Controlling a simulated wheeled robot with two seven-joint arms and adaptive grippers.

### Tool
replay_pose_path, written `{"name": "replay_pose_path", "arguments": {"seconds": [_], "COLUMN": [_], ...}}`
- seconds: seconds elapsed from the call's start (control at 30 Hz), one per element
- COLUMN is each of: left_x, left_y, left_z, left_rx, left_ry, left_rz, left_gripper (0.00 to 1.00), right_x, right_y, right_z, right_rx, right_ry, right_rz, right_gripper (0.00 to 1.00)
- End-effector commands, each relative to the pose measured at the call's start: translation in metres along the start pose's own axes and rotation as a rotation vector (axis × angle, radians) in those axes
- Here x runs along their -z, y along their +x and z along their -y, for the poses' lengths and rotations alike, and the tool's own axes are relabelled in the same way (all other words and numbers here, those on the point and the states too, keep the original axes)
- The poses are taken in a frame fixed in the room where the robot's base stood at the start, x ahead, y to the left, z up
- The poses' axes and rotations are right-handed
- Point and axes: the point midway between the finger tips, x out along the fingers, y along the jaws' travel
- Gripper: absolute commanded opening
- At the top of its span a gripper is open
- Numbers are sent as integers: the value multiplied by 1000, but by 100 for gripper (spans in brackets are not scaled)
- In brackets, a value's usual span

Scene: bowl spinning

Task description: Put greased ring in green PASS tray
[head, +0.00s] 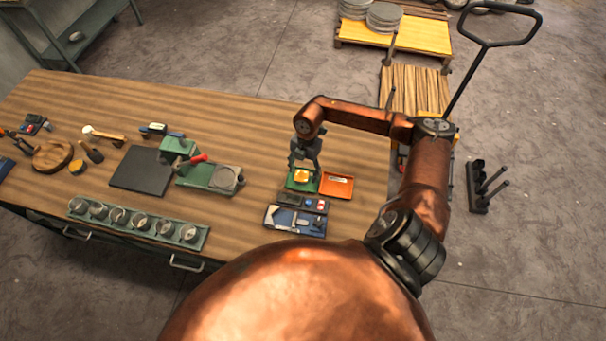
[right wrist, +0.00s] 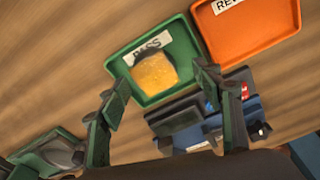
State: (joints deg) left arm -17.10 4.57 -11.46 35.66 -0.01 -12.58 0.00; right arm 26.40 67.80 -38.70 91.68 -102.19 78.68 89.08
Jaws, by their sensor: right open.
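The green PASS tray (head: 291,186) lies near the right end of the workbench. It also shows in the right wrist view (right wrist: 186,62), with its PASS label at the edge. A yellow-amber piece (right wrist: 154,74), which looks like the greased ring, lies inside the tray against the label; its hole cannot be made out. It shows small and yellow in the head view (head: 302,176). My right gripper (head: 304,163) is above the tray, pointing down. Its two fingers (right wrist: 163,103) are apart, with nothing between them. My left gripper is not in view.
An orange tray (head: 338,186) adjoins the green tray on the right. A dark blue tool tray (head: 295,221) lies in front. A green fixture with a round plate (head: 212,178) stands to the left, and a green rack of cups (head: 137,222) lies along the front edge.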

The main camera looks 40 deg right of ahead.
Motion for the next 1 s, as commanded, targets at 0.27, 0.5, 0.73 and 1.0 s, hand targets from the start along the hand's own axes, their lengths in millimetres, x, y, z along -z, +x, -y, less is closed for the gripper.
{"name": "replay_pose_path", "arguments": {"seconds": [0.27,0.5,0.73,1.0], "left_x": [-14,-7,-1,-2], "left_y": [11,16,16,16], "left_z": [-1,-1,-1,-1], "left_rx": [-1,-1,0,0], "left_ry": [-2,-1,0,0], "left_rz": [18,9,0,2], "left_gripper": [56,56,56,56], "right_x": [-1,-1,0,0], "right_y": [-58,-93,-101,-101], "right_z": [-1,-1,0,0], "right_rx": [-4,-2,-1,-1], "right_ry": [0,0,0,0], "right_rz": [4,2,0,0], "right_gripper": [60,60,60,60]}}
